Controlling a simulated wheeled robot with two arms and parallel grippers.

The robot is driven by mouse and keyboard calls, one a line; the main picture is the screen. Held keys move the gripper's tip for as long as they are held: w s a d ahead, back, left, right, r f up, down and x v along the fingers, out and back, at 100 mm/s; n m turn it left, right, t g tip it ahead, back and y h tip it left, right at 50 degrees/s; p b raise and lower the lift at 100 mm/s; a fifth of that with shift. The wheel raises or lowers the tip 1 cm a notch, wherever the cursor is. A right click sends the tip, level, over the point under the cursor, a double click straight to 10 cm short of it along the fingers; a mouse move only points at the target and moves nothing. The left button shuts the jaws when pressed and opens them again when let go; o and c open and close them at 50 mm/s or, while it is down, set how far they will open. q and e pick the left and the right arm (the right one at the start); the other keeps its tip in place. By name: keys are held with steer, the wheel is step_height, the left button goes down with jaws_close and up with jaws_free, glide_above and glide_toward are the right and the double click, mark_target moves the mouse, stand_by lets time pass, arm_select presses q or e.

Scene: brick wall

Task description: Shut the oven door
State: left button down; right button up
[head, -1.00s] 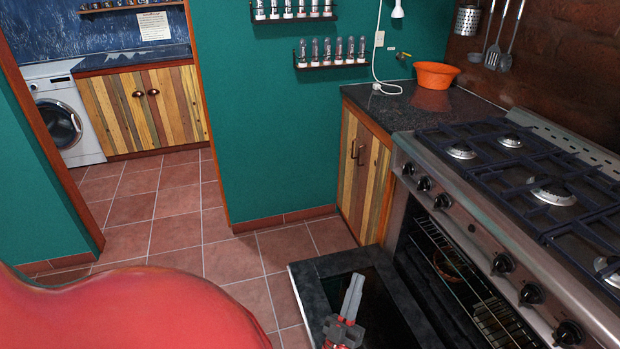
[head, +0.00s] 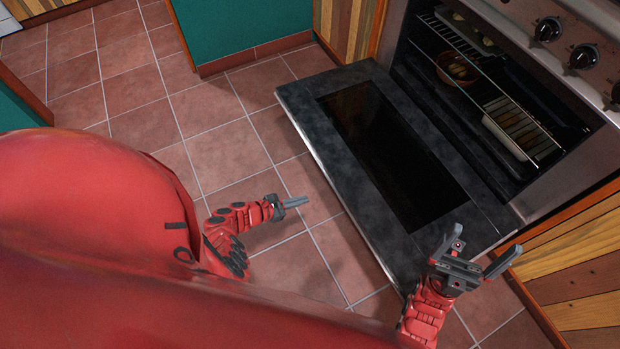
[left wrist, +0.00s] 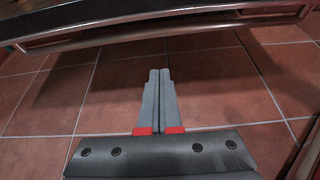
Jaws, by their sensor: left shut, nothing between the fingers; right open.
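The oven door (head: 315,117) is folded down and lies open, roughly level, in front of the oven (head: 480,50). Its dark glass pane faces up. My left gripper (head: 304,201) is shut and empty, left of the door's outer edge and apart from it. In the left wrist view my left gripper (left wrist: 159,72) has its fingers together over floor tiles, with the door's edge and handle bar (left wrist: 165,36) across the top. My right gripper (head: 484,250) is open and empty, by the near corner of the door; I cannot tell whether it touches.
Inside the oven are a wire rack (head: 462,48), a round brown dish (head: 457,70) and a pale rectangular tray (head: 503,135). Wooden cabinets (head: 575,262) flank the oven. The tiled floor (head: 220,130) left of the door is clear.

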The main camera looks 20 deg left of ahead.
arm_select(q)
steer(key=r+b+x, duration=0.1)
steer(key=b+x, duration=0.4)
steer(key=x, duration=0.4)
steer(key=shift+w+d+r+p, duration=0.1)
steer(key=shift+d+r+p, duration=0.05)
steer(key=shift+r+p, duration=0.4)
steer(key=shift+w+d+r+p, duration=0.15)
steer(key=shift+r+p, duration=0.15)
steer(key=shift+r, duration=0.4)
steer(key=shift+w+d+r+p, duration=0.1)
steer(key=shift+d+r+p, duration=0.05)
steer(key=shift+r+p, duration=0.4)
steer(key=shift+r, duration=0.25)
